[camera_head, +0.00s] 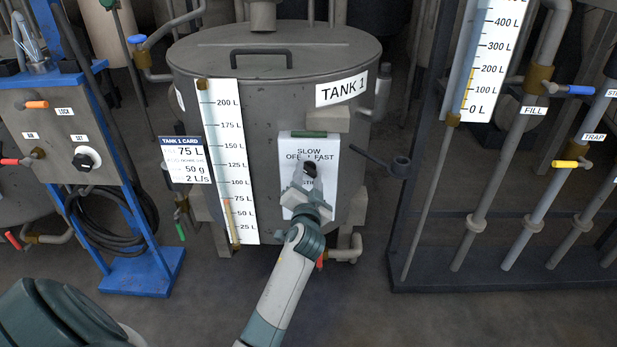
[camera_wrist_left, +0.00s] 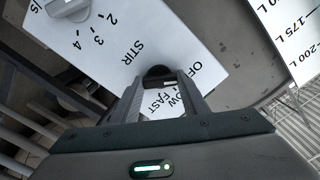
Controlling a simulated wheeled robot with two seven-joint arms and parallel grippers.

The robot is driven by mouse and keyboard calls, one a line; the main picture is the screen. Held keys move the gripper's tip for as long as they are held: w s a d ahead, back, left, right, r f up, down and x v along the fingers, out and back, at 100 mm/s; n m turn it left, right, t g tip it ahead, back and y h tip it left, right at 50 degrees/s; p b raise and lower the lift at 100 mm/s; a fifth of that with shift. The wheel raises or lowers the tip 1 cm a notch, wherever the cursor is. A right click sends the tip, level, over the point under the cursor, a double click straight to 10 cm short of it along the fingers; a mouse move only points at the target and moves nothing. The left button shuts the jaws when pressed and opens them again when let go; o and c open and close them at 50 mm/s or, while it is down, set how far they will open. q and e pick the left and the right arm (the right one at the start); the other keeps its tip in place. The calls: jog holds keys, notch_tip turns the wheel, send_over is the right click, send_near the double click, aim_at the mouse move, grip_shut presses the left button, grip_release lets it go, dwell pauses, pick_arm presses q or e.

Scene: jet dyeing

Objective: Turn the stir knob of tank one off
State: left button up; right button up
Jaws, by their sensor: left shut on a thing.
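Tank one (camera_head: 270,75) is a grey lidded vessel labelled TANK 1. Its white control panel (camera_head: 325,160) reads SLOW, OFF and FAST above the black stir knob (camera_head: 309,166). My left gripper (camera_head: 307,180) reaches the panel from below, shut on the stir knob. In the left wrist view the panel is turned around, and the knob (camera_wrist_left: 158,74) sits between the fingertips (camera_wrist_left: 160,88). A pale mark shows on the knob, but its setting cannot be read surely. The fingers cover part of the SLOW and FAST lettering. My right gripper is out of view.
A level scale (camera_head: 228,160) and the tank 1 card (camera_head: 185,163) are left of the panel. A second, grey knob (camera_wrist_left: 66,9) with numbers shows in the left wrist view. A blue-framed control stand (camera_head: 130,215) is at left; pipes with valves (camera_head: 540,160) are at right.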

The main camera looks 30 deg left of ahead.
pick_arm(q)
jog(key=shift+f, duration=0.1)
jog(key=o, duration=1.1)
jog(key=shift+c, duration=0.2)
jog(key=shift+s, duration=0.1)
jog(key=v, duration=1.2)
